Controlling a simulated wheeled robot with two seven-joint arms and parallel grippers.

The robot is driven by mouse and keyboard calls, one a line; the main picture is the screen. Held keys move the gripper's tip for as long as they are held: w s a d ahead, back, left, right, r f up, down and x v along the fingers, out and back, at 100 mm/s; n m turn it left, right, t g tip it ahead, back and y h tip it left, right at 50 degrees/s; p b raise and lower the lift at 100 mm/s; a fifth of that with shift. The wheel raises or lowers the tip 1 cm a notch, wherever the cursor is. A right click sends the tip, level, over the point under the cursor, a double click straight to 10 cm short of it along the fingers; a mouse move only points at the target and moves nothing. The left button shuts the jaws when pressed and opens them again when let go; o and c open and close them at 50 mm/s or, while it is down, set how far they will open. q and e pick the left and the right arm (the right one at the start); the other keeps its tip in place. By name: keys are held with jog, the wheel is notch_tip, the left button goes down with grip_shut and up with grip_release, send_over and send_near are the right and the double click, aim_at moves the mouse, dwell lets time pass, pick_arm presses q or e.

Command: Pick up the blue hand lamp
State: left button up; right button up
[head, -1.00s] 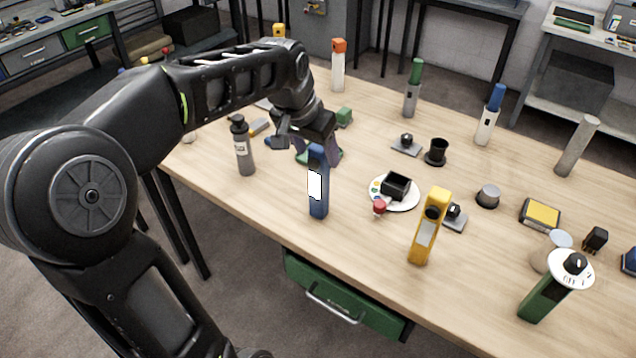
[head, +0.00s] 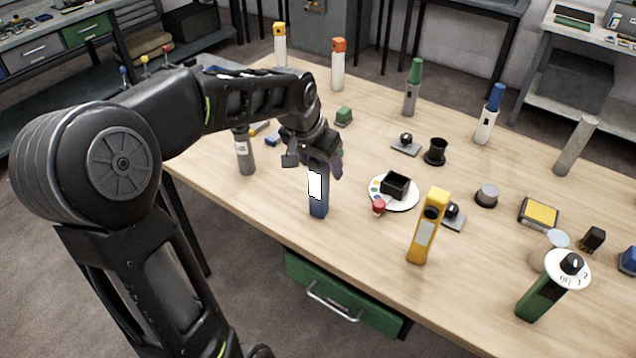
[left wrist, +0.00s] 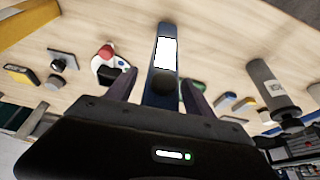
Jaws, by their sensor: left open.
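The blue hand lamp (head: 318,204) stands upright near the front edge of the table, with a white lit panel on its face. My left gripper (head: 315,165) is at the lamp's upper part and hides its top in the head view. In the left wrist view the blue hand lamp (left wrist: 161,90) lies between the two open fingers of my left gripper (left wrist: 160,85), with a visible gap to each finger. My right gripper is not in view.
A grey bottle (head: 244,152) stands to the left of the lamp. A white plate (head: 405,203) with a black box (head: 395,186) and a yellow hand lamp (head: 428,227) are to the right. A green drawer (head: 345,298) hangs below the table edge.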

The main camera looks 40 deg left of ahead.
pick_arm(q)
jog(key=shift+c, duration=0.3)
grip_shut()
dwell(0.3)
dwell(0.8)
